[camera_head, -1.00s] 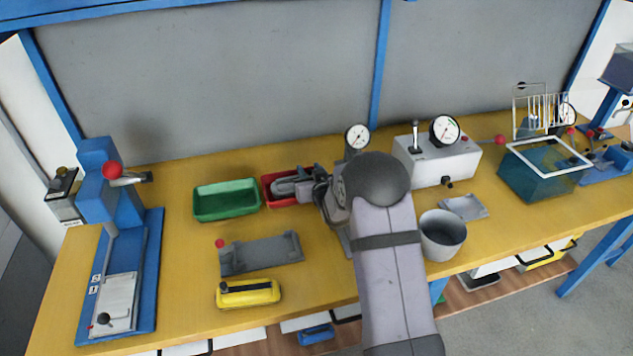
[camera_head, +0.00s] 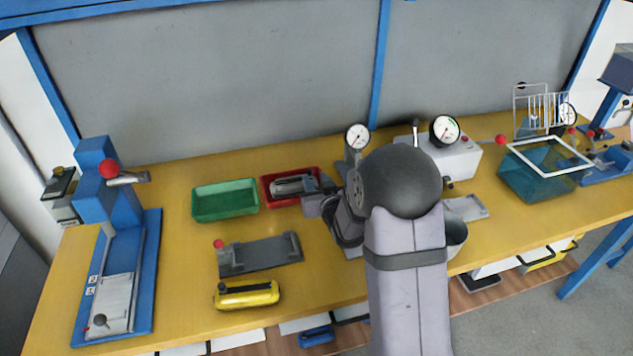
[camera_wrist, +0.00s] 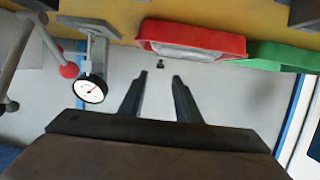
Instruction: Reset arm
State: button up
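My gripper shows in the wrist view (camera_wrist: 160,80) with its two dark fingers apart and nothing between them. In the head view my arm rises from the bottom right of centre, and the gripper (camera_head: 292,186) points left, in front of or over the red tray (camera_head: 268,193); the exact height is hard to tell. The red tray also shows in the wrist view (camera_wrist: 195,38), beyond the fingertips, with a pale inside. The fingertips are partly hard to make out in the head view.
A green tray (camera_head: 225,201) sits left of the red one. A dial gauge (camera_head: 357,138) stands close behind my arm. A grey fixture (camera_head: 260,255) and a yellow block (camera_head: 246,294) lie in front. A blue press (camera_head: 118,260) stands left. A teal tank (camera_head: 540,177) stands right.

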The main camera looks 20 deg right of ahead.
jog(key=shift+s+r, duration=0.1)
jog(key=shift+s, duration=0.15)
jog(key=s+a+r+g+p, duration=0.1)
jog(key=s+g+p, duration=0.3)
jog(key=s, duration=1.4)
jog(key=s+a+r+g+p, duration=0.2)
jog(key=s+g+p, duration=0.3)
jog(key=s+g, duration=0.5)
jog(key=s+a, duration=0.1)
jog(key=s, duration=0.6)
jog(key=shift+s+a+r+g, duration=0.25)
jog(key=shift+s+a+g, duration=0.05)
jog(key=shift+s, duration=0.1)
